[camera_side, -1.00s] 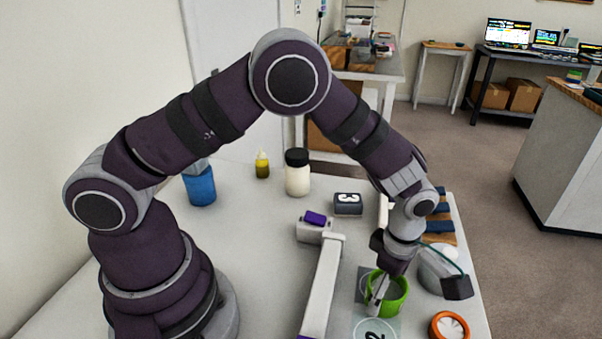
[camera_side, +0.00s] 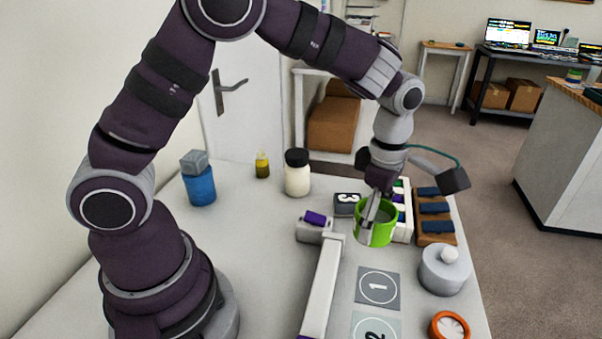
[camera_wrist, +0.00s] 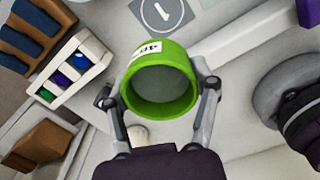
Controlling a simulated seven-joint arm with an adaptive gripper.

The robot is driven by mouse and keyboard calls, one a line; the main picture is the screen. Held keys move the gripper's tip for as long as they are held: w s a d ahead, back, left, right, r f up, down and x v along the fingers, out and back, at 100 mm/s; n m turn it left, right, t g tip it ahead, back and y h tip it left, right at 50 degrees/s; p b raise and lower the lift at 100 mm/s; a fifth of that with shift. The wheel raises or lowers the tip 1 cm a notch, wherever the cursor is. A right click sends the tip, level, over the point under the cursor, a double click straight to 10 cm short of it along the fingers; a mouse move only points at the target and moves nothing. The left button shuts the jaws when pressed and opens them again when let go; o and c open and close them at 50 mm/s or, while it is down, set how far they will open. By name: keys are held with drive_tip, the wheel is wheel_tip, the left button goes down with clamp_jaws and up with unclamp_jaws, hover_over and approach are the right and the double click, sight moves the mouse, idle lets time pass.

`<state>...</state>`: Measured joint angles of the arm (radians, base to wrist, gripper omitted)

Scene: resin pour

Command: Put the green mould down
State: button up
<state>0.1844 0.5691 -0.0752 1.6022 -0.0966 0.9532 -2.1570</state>
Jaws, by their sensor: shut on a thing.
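The green mould (camera_side: 376,223) is a bright green open cup, held in the air above the table in the side view. My gripper (camera_side: 374,213) is shut on it. In the wrist view, the two fingers of my gripper (camera_wrist: 160,95) press the left and right sides of the mould (camera_wrist: 160,55), and its hollow grey inside faces the camera. A white label with partly readable marks is on its wall. The grey square marked 1 (camera_side: 377,289) and the pale square marked 2 (camera_side: 375,328) lie bare on the table.
A long white bar (camera_side: 321,285) lies left of the squares. A grey lidded pot (camera_side: 445,270) and an orange ring-shaped item (camera_side: 449,327) stand to the right. Behind are a white rack (camera_side: 403,222), a wooden rack (camera_side: 435,222), a dark block marked 3 (camera_side: 347,203) and a white jar (camera_side: 297,178).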

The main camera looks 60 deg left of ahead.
sight(245, 219)
drive_tip(key=s+a+n, duration=0.1)
drive_tip(key=a, duration=0.3)
drive_tip(key=s+a+n, duration=0.1)
drive_tip(key=a+n, duration=0.1)
drive_tip(key=a, duration=0.3)
drive_tip(key=s+a+n, duration=0.1)
drive_tip(key=a, duration=0.3)
drive_tip(key=shift+a+f+n, duration=0.2)
drive_tip(key=shift+f+n, duration=0.1)
drive_tip(key=s+a+n, duration=0.5)
drive_tip(key=s+a, duration=0.3)
drive_tip(key=a, duration=0.1)
drive_tip(key=f, duration=0.5)
drive_tip(key=s+f, duration=0.1)
drive_tip(key=f, duration=0.2)
drive_tip(key=shift+a, duration=0.2)
drive_tip(key=shift+f, duration=0.45)
drive_tip(key=shift+f, duration=0.1)
drive_tip(key=o, duration=1.2)
